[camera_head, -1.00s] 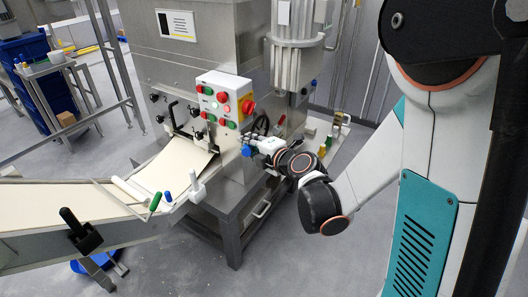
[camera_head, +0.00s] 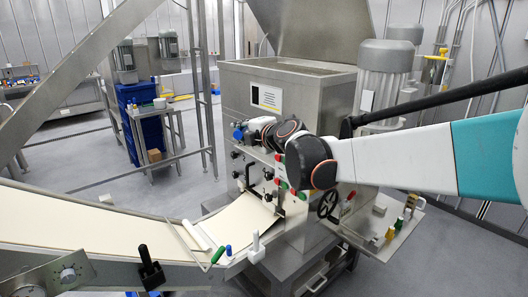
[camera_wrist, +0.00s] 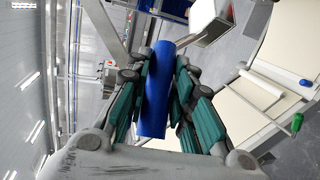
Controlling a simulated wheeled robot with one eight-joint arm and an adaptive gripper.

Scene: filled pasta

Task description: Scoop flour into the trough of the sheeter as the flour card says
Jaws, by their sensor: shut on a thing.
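My gripper (camera_wrist: 158,98) is shut on a blue cylindrical handle (camera_wrist: 154,90), with its teal pads on both sides of it. A pale, steel-edged piece (camera_wrist: 205,18) shows near the handle's far end; I cannot tell whether it is the scoop's bowl. In the head view the blue handle (camera_head: 238,134) sticks out left of my gripper (camera_head: 247,131), in front of the sheeter (camera_head: 240,92). The steel trough (camera_head: 300,67) is open at the sheeter's top, above my gripper. A printed card (camera_head: 267,97) is on the sheeter's front; its text is too small to read. I cannot make out flour.
A pale belt (camera_head: 120,224) runs left from the sheeter, with a white roller (camera_head: 196,235) and green and blue handles beside it. My arm crosses the control buttons. A side shelf (camera_head: 385,240) holds small coloured items. A blue crate stack (camera_head: 145,115) stands back left.

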